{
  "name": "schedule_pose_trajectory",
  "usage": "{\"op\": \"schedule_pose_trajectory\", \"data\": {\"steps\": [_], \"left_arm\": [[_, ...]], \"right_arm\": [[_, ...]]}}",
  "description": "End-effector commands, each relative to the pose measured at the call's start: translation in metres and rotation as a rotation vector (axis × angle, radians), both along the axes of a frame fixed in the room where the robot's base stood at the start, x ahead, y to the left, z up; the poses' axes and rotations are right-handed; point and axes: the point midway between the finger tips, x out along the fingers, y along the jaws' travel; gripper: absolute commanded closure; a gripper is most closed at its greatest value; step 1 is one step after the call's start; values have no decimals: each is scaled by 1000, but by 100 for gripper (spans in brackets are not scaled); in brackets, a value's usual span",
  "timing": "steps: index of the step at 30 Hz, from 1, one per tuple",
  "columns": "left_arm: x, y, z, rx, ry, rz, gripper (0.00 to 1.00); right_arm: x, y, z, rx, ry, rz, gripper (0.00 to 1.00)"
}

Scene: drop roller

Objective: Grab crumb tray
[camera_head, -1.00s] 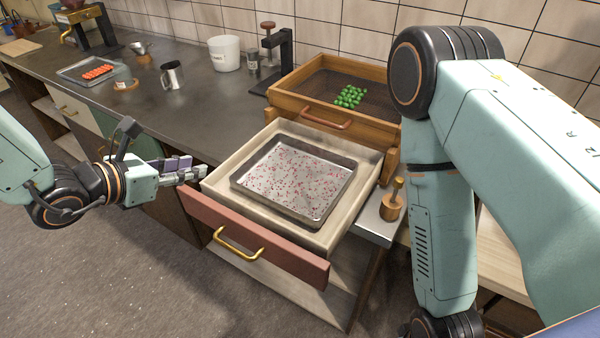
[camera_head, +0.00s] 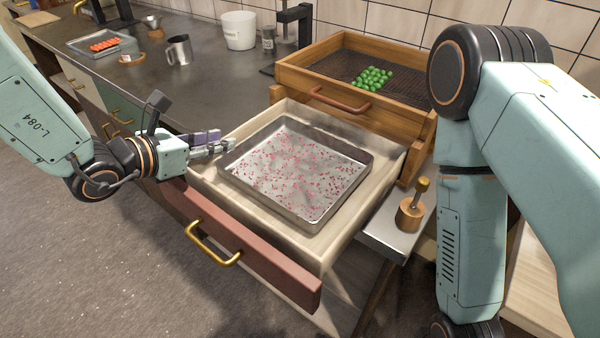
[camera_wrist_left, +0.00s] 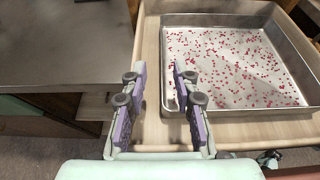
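The crumb tray (camera_head: 292,212) is a square, shallow metal tray scattered with small red crumbs. It lies flat in a pulled-out drawer (camera_head: 335,245) with a reddish front and brass handle. My left gripper (camera_head: 232,145) is at the tray's left side in the head view, over the drawer's side wall. In the left wrist view, the left gripper (camera_wrist_left: 159,75) has its two purple-padded fingers apart with nothing held. There the crumb tray (camera_wrist_left: 240,104) lies to the right, with its left rim close to the right finger; contact cannot be told. My right gripper is out of view.
A wooden box (camera_head: 330,115) with a mesh and green balls stands behind the drawer. A wooden-handled tamper (camera_head: 412,205) stands on a ledge to the right. A metal pitcher (camera_head: 179,50) and white bucket (camera_head: 239,30) stand on the dark counter (camera_head: 190,85).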

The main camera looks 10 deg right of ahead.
Motion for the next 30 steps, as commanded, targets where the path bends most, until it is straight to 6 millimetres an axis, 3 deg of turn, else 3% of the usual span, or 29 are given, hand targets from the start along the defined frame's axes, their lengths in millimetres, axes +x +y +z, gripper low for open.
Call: {"op": "schedule_pose_trajectory", "data": {"steps": [11, 21, 30], "left_arm": [[14, -15, -13, 3, 0, -2, 71], [43, -45, -32, 1, -1, -1, 71], [47, -49, -33, 0, 0, 0, 71]], "right_arm": [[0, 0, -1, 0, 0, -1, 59], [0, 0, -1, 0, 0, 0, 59], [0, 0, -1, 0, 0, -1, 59]]}}
